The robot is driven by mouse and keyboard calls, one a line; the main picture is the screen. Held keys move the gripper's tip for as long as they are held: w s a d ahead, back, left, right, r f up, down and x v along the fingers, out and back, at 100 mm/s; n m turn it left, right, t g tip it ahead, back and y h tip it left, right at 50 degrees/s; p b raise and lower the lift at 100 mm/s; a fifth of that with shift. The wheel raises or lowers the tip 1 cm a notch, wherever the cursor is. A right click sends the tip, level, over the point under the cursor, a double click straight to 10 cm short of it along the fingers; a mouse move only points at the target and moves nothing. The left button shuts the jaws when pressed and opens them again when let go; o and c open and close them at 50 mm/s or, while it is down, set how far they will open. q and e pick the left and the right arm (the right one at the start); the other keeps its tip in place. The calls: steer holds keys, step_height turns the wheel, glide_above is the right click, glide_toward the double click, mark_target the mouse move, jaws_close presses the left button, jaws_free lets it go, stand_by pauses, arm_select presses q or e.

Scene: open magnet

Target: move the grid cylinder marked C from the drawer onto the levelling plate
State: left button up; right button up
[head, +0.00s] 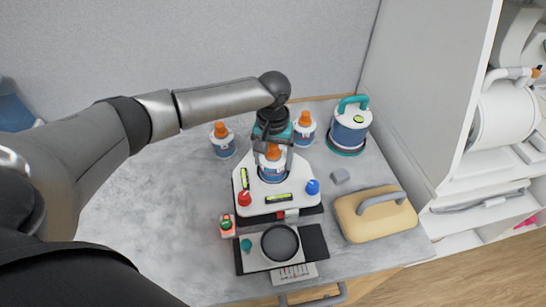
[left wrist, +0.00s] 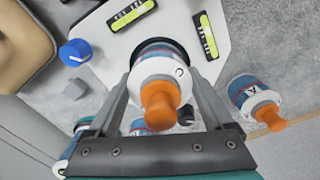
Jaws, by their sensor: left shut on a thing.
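The grid cylinder marked C (left wrist: 163,72), white-topped with an orange knob, is between the fingers of my left gripper (left wrist: 160,88). My left gripper (head: 272,150) is shut on it, over the levelling plate. The cylinder (head: 271,172) is upright or nearly so, at the plate's dark round seat. I cannot tell whether its base touches the seat. The white levelling plate (head: 244,204) carries yellow-green bubble levels, a red knob (head: 244,198) and a blue knob (head: 312,187). The plate (left wrist: 105,65) fills the upper middle of the wrist view. My right gripper is not in view.
Similar cylinders stand left (head: 222,145) and right (head: 305,132) behind the plate; the wrist view shows one marked A (left wrist: 243,90). A larger teal-handled canister (head: 350,128), a grey block (head: 340,176) and a tan handled case (head: 375,215) stand right. The left tabletop is clear.

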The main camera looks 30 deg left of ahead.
arm_select(q)
steer(key=shift+f, duration=0.15)
steer(key=o, duration=1.5)
step_height(320, 180, up, 13)
steer(key=shift+f+p, duration=0.2)
steer(key=shift+p, duration=0.3)
